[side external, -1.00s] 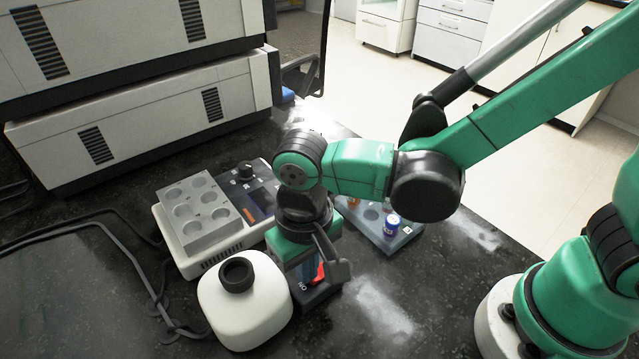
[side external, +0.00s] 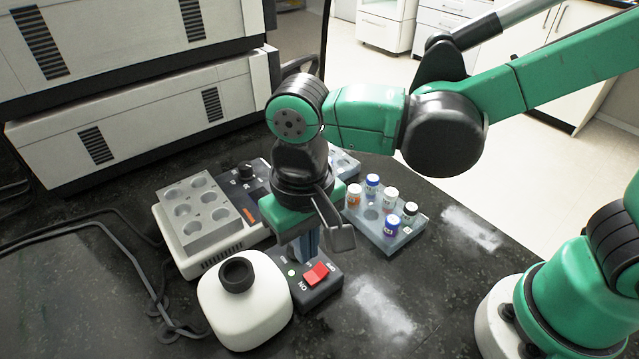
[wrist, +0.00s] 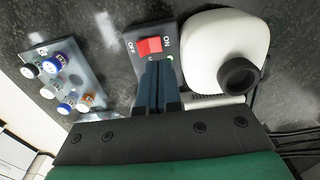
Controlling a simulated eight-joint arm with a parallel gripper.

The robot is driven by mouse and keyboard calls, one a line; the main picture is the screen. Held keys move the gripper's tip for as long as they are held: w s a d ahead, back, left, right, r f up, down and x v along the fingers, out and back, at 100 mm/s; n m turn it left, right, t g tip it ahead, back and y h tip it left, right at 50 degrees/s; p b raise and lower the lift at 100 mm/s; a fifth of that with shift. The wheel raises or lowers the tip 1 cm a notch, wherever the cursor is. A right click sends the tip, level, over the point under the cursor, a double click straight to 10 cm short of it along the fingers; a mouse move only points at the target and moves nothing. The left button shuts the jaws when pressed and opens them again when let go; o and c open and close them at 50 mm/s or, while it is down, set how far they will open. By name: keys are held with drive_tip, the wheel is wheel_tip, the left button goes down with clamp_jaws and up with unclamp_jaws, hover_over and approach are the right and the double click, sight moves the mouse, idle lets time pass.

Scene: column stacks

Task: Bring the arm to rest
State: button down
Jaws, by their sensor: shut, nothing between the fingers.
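My green and black arm reaches in from the right in the side view. In the wrist view the shut fingers (wrist: 158,72) lie over part of the dark switch box (wrist: 136,34). Its red rocker switch (side external: 316,273) shows, with ON and OFF marks and a small pale light beside it. I cannot tell whether the fingertips touch the box.
A rack (side external: 404,236) with several capped vials is at the right. White instruments (side external: 140,115) stand behind; black cables lie left.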

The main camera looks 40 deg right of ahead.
drive_tip(key=w+d+r+t, duration=0.1)
drive_tip(key=d+r+t, duration=0.1)
drive_tip(key=d, duration=0.7)
drive_tip(key=w+d+r+t, duration=0.1)
drive_tip(key=d+r+t, duration=0.1)
drive_tip(key=d+t, duration=0.3)
drive_tip(key=d, duration=0.4)
drive_tip(key=shift+w+r, duration=0.25)
drive_tip(key=shift+r, duration=0.1)
